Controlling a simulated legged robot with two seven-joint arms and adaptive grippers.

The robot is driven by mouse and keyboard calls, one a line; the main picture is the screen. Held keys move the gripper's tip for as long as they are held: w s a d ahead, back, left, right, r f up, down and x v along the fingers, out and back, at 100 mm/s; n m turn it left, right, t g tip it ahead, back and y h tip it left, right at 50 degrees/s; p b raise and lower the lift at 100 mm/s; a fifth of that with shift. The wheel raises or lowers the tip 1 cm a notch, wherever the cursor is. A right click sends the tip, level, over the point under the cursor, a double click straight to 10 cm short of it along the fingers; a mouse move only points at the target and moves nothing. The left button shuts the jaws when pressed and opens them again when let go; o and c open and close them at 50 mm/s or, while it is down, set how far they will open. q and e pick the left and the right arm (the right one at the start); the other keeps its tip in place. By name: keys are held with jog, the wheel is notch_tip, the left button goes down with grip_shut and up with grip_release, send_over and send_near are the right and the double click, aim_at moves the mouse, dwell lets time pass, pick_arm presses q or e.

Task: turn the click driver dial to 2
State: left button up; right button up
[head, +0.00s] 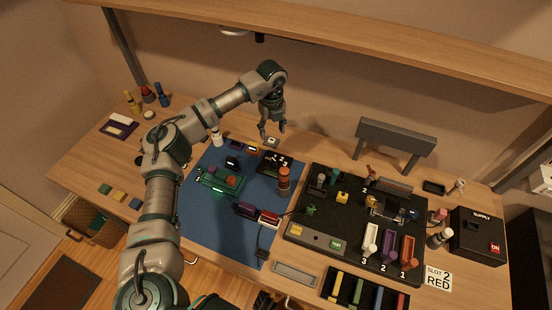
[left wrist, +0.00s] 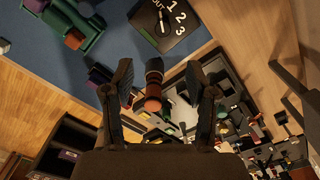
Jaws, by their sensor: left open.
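A black plate (head: 275,161) with white numbers lies at the back right of the blue mat. In the left wrist view the plate (left wrist: 165,22) shows "OUT", 1, 2 and 3, with a pale pointer-like mark near "OUT". A brown and orange upright cylinder (head: 284,179) stands beside it; it also shows between my fingers in the left wrist view (left wrist: 153,88). I cannot tell for sure which of the two carries the click driver dial. My left gripper (head: 272,132) is open and empty, above and behind the plate, fingers pointing down. My right gripper is out of view.
A blue mat (head: 215,215) holds a green fixture (head: 222,179) and small dark blocks. A black board (head: 310,228) with levers and buttons stands to the right. A grey raised bar (head: 396,138) stands behind it. A wooden shelf (head: 350,40) runs overhead.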

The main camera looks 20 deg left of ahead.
aim_at(276, 161)
pick_arm(q)
jog(key=f, duration=0.4)
jog(key=d+f, duration=0.1)
jog(key=f, duration=0.8)
jog(key=shift+d+f+b, duration=0.1)
jog(key=shift+d+b, duration=0.2)
jog(key=f, duration=0.1)
jog(key=a+f, duration=0.1)
jog(key=f, duration=0.1)
jog(key=shift+a+f, duration=0.25)
jog(key=shift+d, duration=0.2)
jog(key=shift+d+r, duration=0.15)
jog(key=shift+d, duration=0.2)
jog(key=c, duration=0.8)
jog(key=shift+d, duration=0.1)
grip_shut()
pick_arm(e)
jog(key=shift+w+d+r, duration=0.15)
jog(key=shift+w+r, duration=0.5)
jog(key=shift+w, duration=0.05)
